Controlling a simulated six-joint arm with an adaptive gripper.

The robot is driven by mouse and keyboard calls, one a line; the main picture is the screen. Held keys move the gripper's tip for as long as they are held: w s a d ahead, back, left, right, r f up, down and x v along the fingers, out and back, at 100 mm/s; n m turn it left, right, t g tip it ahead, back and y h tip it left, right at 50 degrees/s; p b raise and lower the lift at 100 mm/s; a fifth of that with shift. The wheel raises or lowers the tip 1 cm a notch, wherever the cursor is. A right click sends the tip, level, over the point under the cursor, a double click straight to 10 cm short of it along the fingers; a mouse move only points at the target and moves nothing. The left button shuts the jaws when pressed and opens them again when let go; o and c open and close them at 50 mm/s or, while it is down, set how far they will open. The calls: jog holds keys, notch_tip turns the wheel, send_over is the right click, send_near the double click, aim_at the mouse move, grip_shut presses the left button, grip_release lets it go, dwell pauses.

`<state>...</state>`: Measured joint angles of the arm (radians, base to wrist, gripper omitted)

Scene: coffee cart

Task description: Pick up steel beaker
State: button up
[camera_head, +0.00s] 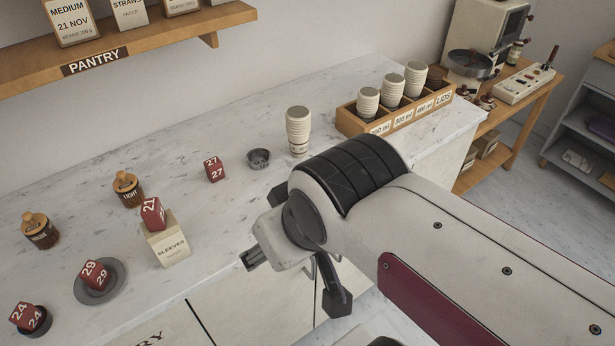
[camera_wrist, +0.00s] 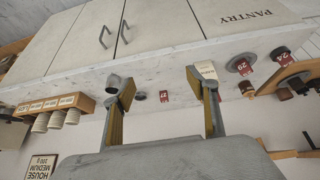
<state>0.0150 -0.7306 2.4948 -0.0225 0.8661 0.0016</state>
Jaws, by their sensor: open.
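A grey, round-mouthed vessel (camera_wrist: 112,84), which looks like the steel beaker, shows in the wrist view on the counter beside the left finger. The finger partly covers it. I cannot make it out in the head view, where my arm hides part of the counter. My gripper (camera_wrist: 163,85) is open and empty, with its two fingers wide apart. In the head view my gripper (camera_head: 293,282) hangs at the counter's front edge. In that view a small dark grey dish (camera_head: 258,159) stands beyond it on the counter.
A cup stack (camera_head: 298,132) stands near a wooden lids box (camera_head: 360,127) holding more cups. A red cube (camera_head: 214,169), a sleeves box (camera_head: 168,243) topped by another cube, jars and a grey plate (camera_head: 100,293) stand to the left. The pantry shelf (camera_head: 130,52) overhangs the back.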

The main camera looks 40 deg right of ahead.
jog(key=w+d+n+t+h, duration=0.35)
jog(key=w+d+t, duration=0.25)
jog(key=w+d, duration=1.85)
notch_tip(320, 180, down, 7)
jog(key=w+n+t+y, duration=0.2)
jog(key=n+y, duration=0.2)
jog(key=y, duration=0.3)
jog(key=s+f+m+y, duration=0.1)
jog(key=s+f, duration=0.1)
jog(key=s, duration=0.2)
jog(key=s+f+m+y, duration=0.1)
jog(key=s+f, duration=0.2)
jog(key=s, duration=0.1)
jog(key=s+f+m+y, duration=0.1)
jog(key=s+f, duration=0.2)
jog(key=s, duration=0.1)
jog(key=shift+d+f+t, duration=0.1)
jog(key=shift+d+t, duration=0.25)
jog(key=shift+t, duration=0.05)
jog(key=shift+x, duration=1.3)
